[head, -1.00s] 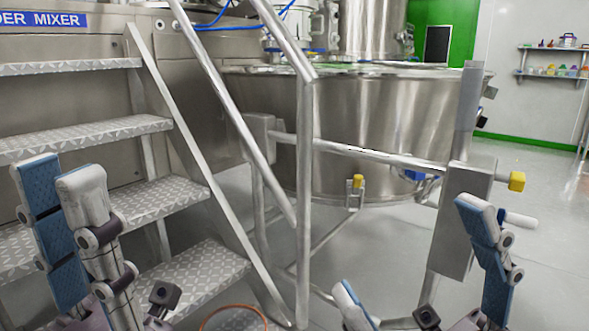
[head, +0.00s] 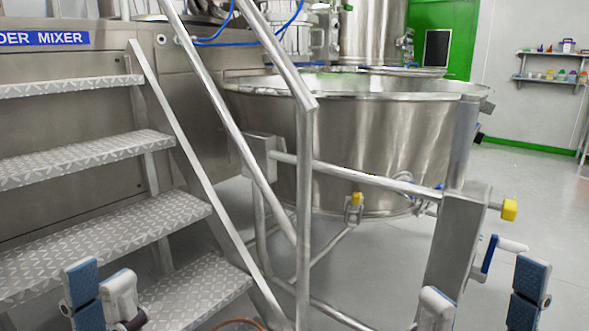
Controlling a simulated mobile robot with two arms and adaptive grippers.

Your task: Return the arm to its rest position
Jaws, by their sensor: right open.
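My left gripper (head: 104,292) is low at the left, in front of the metal steps. Its two fingers, with blue pads and white backs, show close together, and I cannot tell whether they are apart. My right gripper (head: 478,305) is at the lower right, in front of the bowl's stand. Its fingers are spread wide, one white-backed and one with blue pads, with nothing between them. Both arms are mostly cut off by the bottom edge.
Metal steps (head: 110,245) with a handrail (head: 304,210) fill the left. A large steel bowl (head: 350,150) on a wheeled frame stands behind. Its upright post (head: 455,245) carries a yellow knob (head: 509,209) near my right gripper. Clear floor (head: 545,195) lies at the right.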

